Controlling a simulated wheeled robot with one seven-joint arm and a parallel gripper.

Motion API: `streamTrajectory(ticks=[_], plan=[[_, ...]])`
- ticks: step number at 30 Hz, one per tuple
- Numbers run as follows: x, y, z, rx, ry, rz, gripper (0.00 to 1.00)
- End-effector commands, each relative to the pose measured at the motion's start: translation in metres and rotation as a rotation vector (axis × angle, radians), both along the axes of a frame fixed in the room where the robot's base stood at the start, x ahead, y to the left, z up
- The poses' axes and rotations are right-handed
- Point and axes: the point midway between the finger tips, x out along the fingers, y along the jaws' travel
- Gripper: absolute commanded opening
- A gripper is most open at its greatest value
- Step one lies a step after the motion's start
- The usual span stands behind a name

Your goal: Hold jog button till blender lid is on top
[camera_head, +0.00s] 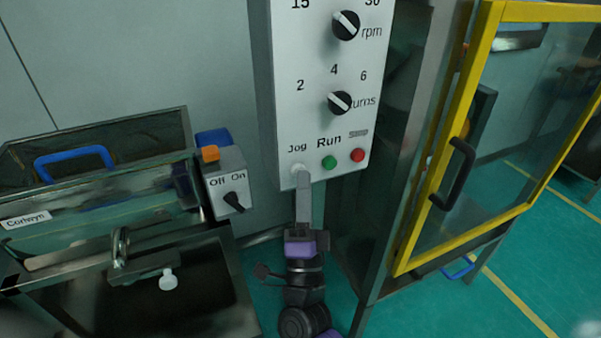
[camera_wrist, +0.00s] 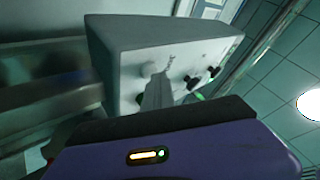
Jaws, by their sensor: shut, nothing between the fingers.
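The white control panel (camera_head: 312,100) hangs upright in the middle of the head view. It carries the Jog button (camera_head: 298,168) at its lower left, a green Run button (camera_head: 329,162) and a red button (camera_head: 357,155). My gripper (camera_head: 302,176) is shut and empty, its fingertips up at the Jog button and partly covering it. I cannot tell whether the button is pressed in. In the wrist view my gripper's fingers (camera_wrist: 160,88) reach the panel's face (camera_wrist: 130,75). The blender lid cannot be made out in either view.
A yellow-framed clear door with a black handle (camera_head: 453,174) stands at the right. A metal machine with a blue handle (camera_head: 74,165) and an Off/On switch box (camera_head: 228,180) stands at the left. Two black knobs, one the rpm knob (camera_head: 345,25), sit higher on the panel.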

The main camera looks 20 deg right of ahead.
Motion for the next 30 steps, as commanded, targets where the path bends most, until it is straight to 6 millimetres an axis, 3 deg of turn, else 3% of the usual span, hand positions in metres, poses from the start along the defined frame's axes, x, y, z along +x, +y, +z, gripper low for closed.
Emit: streamTrajectory(ticks=[12, 23, 30], plan=[[-0.017, 0.0, 0.0, -0.001, 0.002, 0.0, 0.0], [-0.02, 0.0, 0.0, 0.0, 0.0, 0.0, 0.0], [-0.039, 0.0, 0.0, 0.0, 0.001, 0.001, 0.0]])
